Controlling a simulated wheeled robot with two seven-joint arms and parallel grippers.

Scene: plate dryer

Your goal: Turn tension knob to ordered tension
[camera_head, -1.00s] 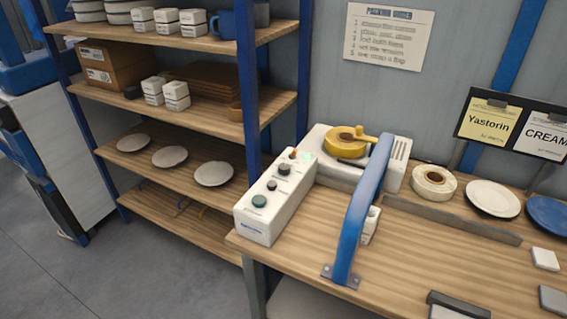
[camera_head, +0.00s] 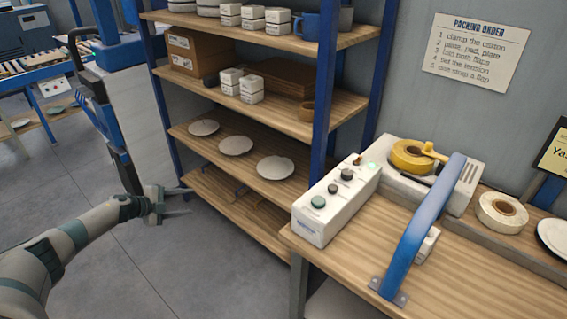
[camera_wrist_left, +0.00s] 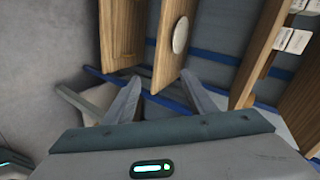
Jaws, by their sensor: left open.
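A white control box (camera_head: 337,203) stands at the left end of the wooden bench. Its top has a green knob (camera_head: 318,202), dark knobs (camera_head: 347,174), a small brown-orange part and a lit green lamp (camera_head: 371,166). Which one sets the tension cannot be read. My left gripper (camera_head: 188,200) is open and empty in front of the shelf rack, well left of the box and apart from it. In the left wrist view its two fingers (camera_wrist_left: 160,100) are spread, with shelf boards beyond. My right gripper is not in view.
A blue arch (camera_head: 424,225) rises from the bench right of the box. A strapping machine with a yellow reel (camera_head: 411,156) stands behind. The shelf rack (camera_head: 240,145) holds plates and boxes. Floor left of the rack is clear near my arm.

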